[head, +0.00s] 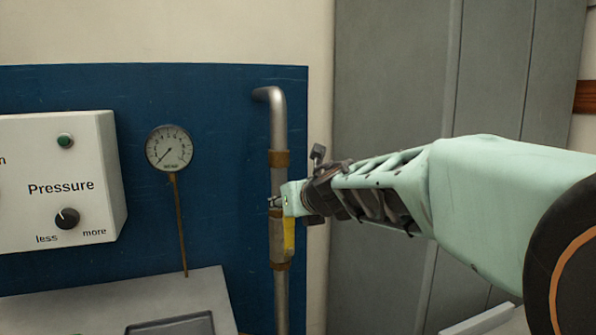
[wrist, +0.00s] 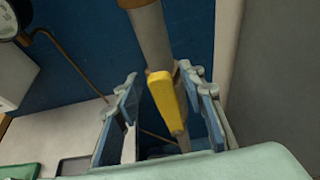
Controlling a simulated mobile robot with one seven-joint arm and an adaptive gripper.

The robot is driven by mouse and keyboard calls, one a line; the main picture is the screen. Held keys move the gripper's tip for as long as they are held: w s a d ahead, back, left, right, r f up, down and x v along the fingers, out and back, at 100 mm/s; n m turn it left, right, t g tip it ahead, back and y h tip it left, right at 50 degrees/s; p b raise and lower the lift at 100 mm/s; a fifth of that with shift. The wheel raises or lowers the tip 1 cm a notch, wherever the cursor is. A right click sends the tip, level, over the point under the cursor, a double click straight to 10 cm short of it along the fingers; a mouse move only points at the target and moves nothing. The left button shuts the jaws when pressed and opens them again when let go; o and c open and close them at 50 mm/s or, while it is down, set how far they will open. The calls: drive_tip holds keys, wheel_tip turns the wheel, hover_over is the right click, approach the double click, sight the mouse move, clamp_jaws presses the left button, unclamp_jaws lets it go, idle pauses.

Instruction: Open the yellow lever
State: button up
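The yellow lever (head: 289,237) is on the vertical metal pipe (head: 281,306) in front of the blue panel. It hangs nearly straight down along the pipe, partly covered by my gripper in the head view. In the wrist view the lever (wrist: 167,100) lies between the two spread fingers of my gripper (wrist: 168,108), nearer the right finger. A gap shows on the left side of the lever; whether the right finger touches it I cannot tell. My gripper (head: 283,201) is open and reaches in from the right at the pipe's valve.
A round gauge (head: 169,148) is mounted left of the pipe. A white box marked Pressure (head: 62,185) with a knob (head: 67,218) is further left. A grey-white bench (head: 205,292) with a dark tray (head: 172,327) is below. A grey cabinet (head: 385,90) stands at the right.

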drive_tip(key=shift+r, duration=3.85)
